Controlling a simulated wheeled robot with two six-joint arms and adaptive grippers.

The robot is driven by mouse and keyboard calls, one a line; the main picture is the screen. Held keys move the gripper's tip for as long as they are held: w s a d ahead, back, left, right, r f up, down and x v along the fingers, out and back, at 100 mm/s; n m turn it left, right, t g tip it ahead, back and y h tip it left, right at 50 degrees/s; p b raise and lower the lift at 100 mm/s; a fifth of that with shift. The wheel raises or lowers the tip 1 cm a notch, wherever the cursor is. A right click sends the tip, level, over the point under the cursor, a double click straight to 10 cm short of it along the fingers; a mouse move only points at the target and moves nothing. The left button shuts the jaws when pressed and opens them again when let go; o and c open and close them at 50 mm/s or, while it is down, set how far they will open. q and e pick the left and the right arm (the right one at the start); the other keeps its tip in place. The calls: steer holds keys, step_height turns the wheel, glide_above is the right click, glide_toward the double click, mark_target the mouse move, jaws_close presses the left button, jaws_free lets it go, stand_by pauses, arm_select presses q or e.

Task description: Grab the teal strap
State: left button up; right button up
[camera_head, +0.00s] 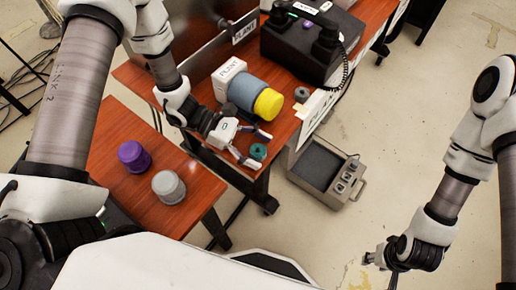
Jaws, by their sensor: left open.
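The teal strap (258,152) is a small teal ring-shaped piece near the front edge of the wooden table. My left gripper (256,148) is open, with its fingers around or just above the strap. I cannot tell whether the fingers touch it. My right gripper (385,262) hangs low over the floor at the right, far from the strap, and its fingers are too small and dark to judge.
A grey-blue and yellow cylinder (268,103) lies behind my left gripper beside a white labelled box (229,72). A black telephone (311,42) stands farther back. A grey ring (301,94) is nearby. Purple (133,156) and grey (168,187) lidded pots stand on the lower table.

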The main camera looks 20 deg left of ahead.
arm_select(q)
steer(key=c, duration=0.9)
steer(key=shift+c, duration=0.2)
steer(key=shift+r, duration=0.15)
